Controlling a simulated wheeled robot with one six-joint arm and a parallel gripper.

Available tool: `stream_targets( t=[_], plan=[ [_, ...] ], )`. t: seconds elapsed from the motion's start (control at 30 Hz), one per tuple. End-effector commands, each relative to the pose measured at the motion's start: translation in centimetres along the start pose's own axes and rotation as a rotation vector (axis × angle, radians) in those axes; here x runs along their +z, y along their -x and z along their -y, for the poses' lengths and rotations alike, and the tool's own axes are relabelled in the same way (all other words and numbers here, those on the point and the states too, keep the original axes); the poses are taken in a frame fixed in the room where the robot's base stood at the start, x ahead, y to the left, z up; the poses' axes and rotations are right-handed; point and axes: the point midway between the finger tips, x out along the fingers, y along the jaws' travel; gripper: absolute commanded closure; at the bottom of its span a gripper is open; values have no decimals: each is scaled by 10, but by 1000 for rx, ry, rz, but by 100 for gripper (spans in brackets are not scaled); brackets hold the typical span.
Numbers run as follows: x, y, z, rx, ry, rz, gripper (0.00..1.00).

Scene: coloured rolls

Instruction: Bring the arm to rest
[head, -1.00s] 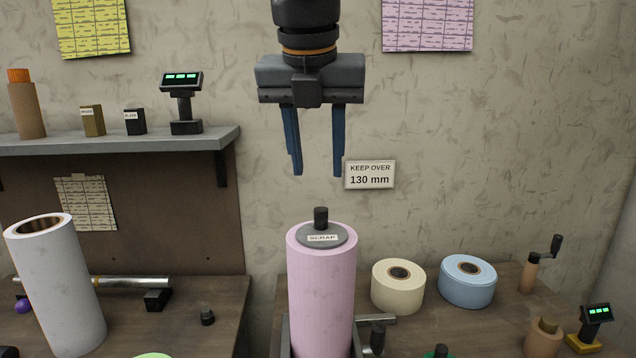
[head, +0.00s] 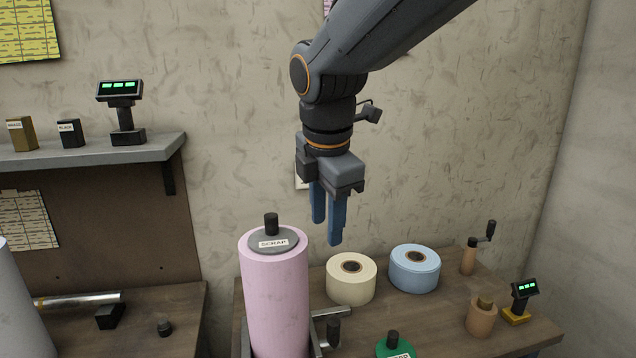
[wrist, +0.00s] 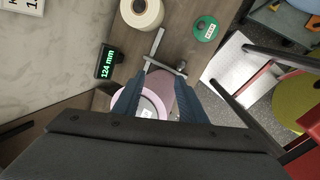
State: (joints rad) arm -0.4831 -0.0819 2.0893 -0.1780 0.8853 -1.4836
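My gripper (head: 327,231) hangs from my arm in front of the wall, fingers pointing down. It is above and to the right of the pink roll's top in the head view. Its two blue fingers are apart, with nothing between them. The pink roll (head: 276,305) stands upright and has a grey cap (head: 274,240) labelled SCRAP with a black knob. In the wrist view the fingers (wrist: 160,108) are spread, and the pink roll (wrist: 184,103) shows beyond them, partly hidden by the fingers.
A cream roll (head: 351,283) and a blue roll (head: 414,270) lie on the right bench. A green disc (head: 395,347), a crank handle (head: 469,255) and a small display (head: 524,293) are there too. A shelf (head: 100,152) juts out at left. Wall space right of my gripper is clear.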

Motion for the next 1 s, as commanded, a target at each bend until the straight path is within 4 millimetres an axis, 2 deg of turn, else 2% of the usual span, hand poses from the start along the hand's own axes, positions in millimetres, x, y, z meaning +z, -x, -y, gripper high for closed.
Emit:
stream_targets(
  t=[0.03, 0.1, 0.3, 0.5, 0.6, 0.77, 1.0],
  plan=[
    [14, -12, 14, -19, -154, -3, 62],
    [30, -30, 32, -35, -377, -7, 62],
    [68, -72, 92, -77, -1021, -1, 62],
    [93, -98, 156, -105, -1626, 27, 62],
    [99, -106, 181, -112, -1847, 43, 62],
    [102, -111, 200, -112, -2035, 57, 62],
    [102, -113, 203, -112, -2068, 60, 62]
  ],
)
